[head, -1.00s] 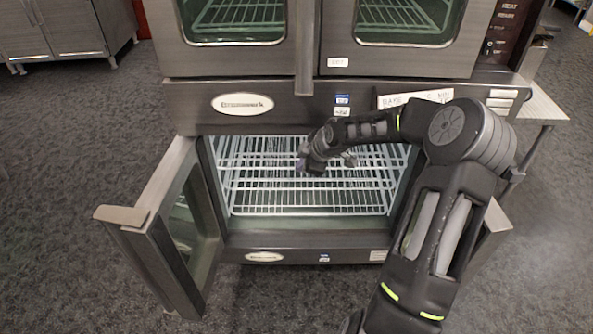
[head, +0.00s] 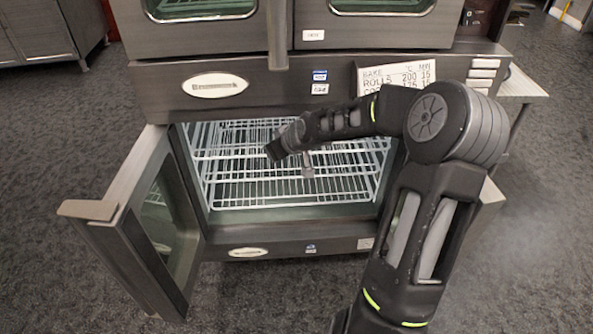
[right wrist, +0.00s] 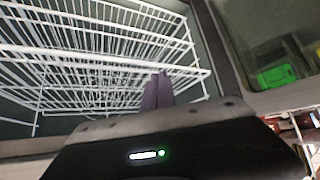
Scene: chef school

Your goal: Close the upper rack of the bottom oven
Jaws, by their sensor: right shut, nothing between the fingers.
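The bottom oven (head: 300,232) stands open, with its left door (head: 150,225) swung out. White wire racks are inside it. The upper rack (head: 228,153) crosses the opening above the lower rack (head: 250,197); how far it sticks out is hard to tell. My right arm reaches in from the right and covers part of the racks in the head view. My right gripper (right wrist: 157,90) is shut and empty, its fingers in front of the white rack wires in the right wrist view. Contact with a rack cannot be made out. My left gripper is not in view.
The upper oven (head: 200,20) sits directly above the opening, with a baking sign (head: 405,77) on its front panel. The right door is mostly hidden behind my arm. A side table (head: 520,85) stands at the right. The floor at left is clear.

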